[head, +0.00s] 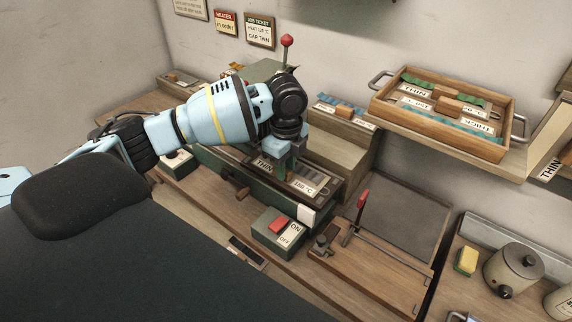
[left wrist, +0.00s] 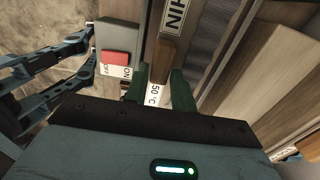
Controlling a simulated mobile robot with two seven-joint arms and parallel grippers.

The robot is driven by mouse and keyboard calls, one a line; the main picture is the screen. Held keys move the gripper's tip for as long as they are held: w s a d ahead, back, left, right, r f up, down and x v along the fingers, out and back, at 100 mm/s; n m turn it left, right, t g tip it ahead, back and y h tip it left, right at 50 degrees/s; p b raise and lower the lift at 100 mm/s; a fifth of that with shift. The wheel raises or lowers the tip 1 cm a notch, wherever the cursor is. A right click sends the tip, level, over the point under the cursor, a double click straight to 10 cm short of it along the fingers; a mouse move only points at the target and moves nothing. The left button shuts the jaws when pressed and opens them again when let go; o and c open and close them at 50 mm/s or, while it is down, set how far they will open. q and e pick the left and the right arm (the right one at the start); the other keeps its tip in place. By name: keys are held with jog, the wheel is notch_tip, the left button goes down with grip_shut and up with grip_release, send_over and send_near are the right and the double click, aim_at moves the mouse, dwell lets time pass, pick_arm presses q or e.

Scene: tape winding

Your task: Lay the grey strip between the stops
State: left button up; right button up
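My left gripper (head: 283,168) is over the green machine (head: 232,180), pointing down at its bed. I cannot pick out the grey strip or the stops for certain; the gripper hides part of the bed.
A green switch box (head: 279,232) with a red button stands in front of the machine. A red-handled clamp board (head: 370,262) is to its right. A wooden tray (head: 388,113) with labelled pieces sits on the raised shelf. A pot (head: 512,270) and yellow sponge (head: 466,260) are far right.

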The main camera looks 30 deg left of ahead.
pick_arm(q)
jog(key=o, duration=0.4)
jog(key=shift+c, duration=0.2)
notch_tip(320, 180, up, 8)
jog(key=shift+f, duration=0.1)
jog(key=shift+s, duration=0.1)
dwell(0.4)
